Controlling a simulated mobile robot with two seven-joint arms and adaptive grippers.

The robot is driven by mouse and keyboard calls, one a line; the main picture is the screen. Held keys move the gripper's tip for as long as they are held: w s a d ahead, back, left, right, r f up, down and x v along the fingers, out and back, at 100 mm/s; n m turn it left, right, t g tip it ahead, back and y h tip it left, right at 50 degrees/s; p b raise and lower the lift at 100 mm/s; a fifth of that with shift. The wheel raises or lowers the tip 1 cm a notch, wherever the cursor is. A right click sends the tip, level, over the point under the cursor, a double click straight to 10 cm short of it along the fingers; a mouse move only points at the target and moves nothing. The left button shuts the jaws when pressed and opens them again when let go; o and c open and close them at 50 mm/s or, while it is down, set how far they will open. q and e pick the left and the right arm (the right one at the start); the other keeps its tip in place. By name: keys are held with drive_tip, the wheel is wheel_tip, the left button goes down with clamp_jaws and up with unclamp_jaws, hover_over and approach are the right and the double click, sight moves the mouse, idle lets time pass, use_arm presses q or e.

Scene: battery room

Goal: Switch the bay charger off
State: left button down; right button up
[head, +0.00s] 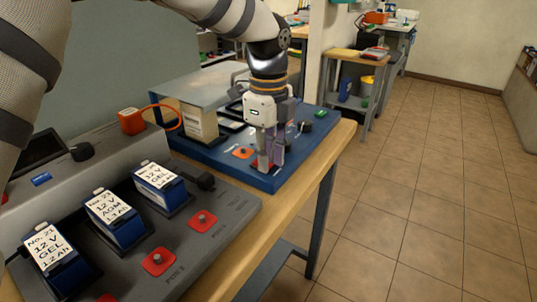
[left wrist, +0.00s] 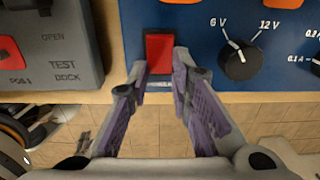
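The bay charger is a blue panel (head: 225,170) on the wooden bench in the head view. In the left wrist view its blue face (left wrist: 200,65) carries a red rocker switch (left wrist: 159,52) near the edge, left of a black 6 V/12 V dial (left wrist: 238,60). My left gripper (head: 271,162) points down over the panel. In the left wrist view its two purple-padded fingers (left wrist: 160,70) are apart, with the switch between and just beyond their tips. I cannot tell whether they touch it. My right gripper is not in view.
A grey test dock (head: 228,212) with several labelled batteries and red buttons stands close on the near side of the charger. An orange block (head: 131,121) with an orange cable sits behind. The tiled floor (head: 420,190) to the right is clear.

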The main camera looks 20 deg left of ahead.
use_arm(q)
drive_tip(key=shift+a+r+h, duration=0.1)
drive_tip(key=shift+a+h, duration=0.1)
drive_tip(key=shift+h, duration=0.55)
drive_tip(key=shift+a+h, duration=0.15)
drive_tip(key=shift+h, duration=0.6)
drive_tip(key=c, duration=1.4)
unclamp_jaws()
drive_tip(key=shift+c, duration=0.2)
drive_tip(key=v, duration=1.2)
drive_tip(key=shift+w, duration=0.25)
